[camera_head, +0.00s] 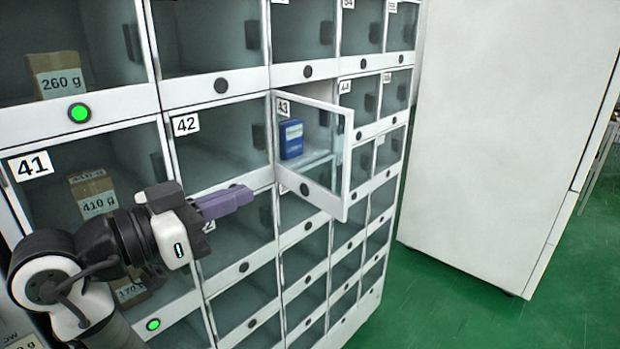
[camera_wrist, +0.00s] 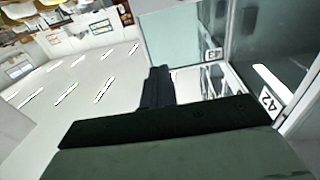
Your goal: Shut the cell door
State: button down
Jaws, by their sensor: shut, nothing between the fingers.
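The cell door (camera_head: 345,165) of cell 43 is a clear pane in a white frame. It stands open, swung outward from its left side, with its free edge at the right. Through it I see a blue box (camera_head: 291,139) inside the cell. My gripper (camera_head: 248,193) is shut and empty. In the head view it appears left of and below the open door, in front of cell 42; a gap shows between them there. In the wrist view the fingers (camera_wrist: 158,75) point toward the area by the 43 label (camera_wrist: 212,55); contact with the door cannot be told.
Cell 42 (camera_head: 185,125) and cell 41 (camera_head: 31,166) have shut doors left of the open one. Cartons stand in some left cells. A large white cabinet (camera_head: 500,120) stands at the right, with clear green floor (camera_head: 450,310) in front.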

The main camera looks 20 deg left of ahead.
aim_at(328, 167)
jog(key=p+x, duration=0.1)
jog(key=x, duration=0.5)
jog(key=p+x, duration=0.2)
jog(key=x, duration=0.4)
jog(key=shift+w+d+f, duration=0.25)
jog(key=shift+d, duration=0.15)
jog(key=shift+w+d+f, duration=0.1)
jog(key=shift+w+d, duration=0.15)
jog(key=shift+w, duration=0.3)
jog(key=shift+w, duration=0.1)
